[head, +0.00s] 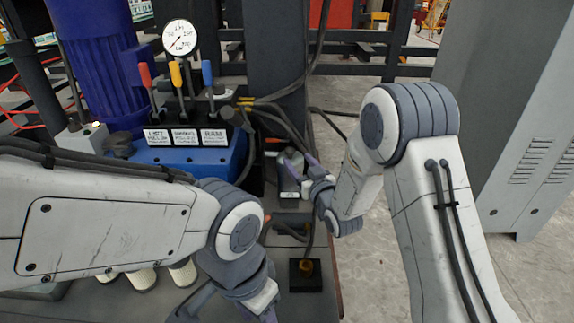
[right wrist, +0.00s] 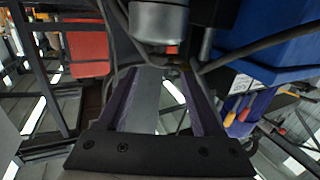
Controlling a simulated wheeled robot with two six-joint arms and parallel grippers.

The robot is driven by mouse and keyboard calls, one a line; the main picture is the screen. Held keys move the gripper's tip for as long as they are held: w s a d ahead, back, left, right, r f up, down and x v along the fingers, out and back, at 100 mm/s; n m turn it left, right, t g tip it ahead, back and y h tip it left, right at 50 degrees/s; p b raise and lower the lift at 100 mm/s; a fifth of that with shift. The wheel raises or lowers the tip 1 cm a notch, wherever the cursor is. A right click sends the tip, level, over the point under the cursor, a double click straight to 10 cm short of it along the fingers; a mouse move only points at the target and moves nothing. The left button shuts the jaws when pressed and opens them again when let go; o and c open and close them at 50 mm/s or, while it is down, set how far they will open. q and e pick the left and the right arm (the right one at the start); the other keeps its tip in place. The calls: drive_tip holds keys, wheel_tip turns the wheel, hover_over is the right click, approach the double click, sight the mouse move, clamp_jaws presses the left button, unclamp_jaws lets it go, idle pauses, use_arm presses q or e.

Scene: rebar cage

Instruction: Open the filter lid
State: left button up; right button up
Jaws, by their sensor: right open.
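A grey metal cylinder (right wrist: 158,22) with a rounded lower edge shows at the top of the right wrist view. It may be the filter or its lid; I cannot tell which. My right gripper (head: 296,170) is beside the blue unit in the head view. Its two purple fingers also show in the right wrist view (right wrist: 165,100), spread apart with nothing held between them. The cylinder lies beyond the fingertips. In the head view the gripper and wrist partly hide this area. My left gripper is low in the head view, partly cut off by the bottom edge.
A blue unit (head: 190,158) carries three coloured levers and labels, with a pressure gauge (head: 180,37) above. A blue motor (head: 95,60) stands at left. Black hoses (head: 285,95) run close to my right gripper. A grey cabinet (head: 490,120) stands at right; floor shows before it.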

sight(288, 148)
drive_tip(key=shift+w+f+b, duration=0.3)
drive_tip(key=shift+w+f, duration=0.1)
drive_tip(key=b+x, duration=0.3)
drive_tip(key=x, duration=0.6)
drive_tip(key=shift+r+b, duration=0.15)
drive_tip(key=shift+b, duration=0.25)
drive_tip(key=shift+w+a+r, duration=0.1)
drive_tip(key=shift+w+a, duration=0.05)
drive_tip(key=shift+w, duration=0.25)
drive_tip(key=shift+c, duration=0.4)
clamp_jaws()
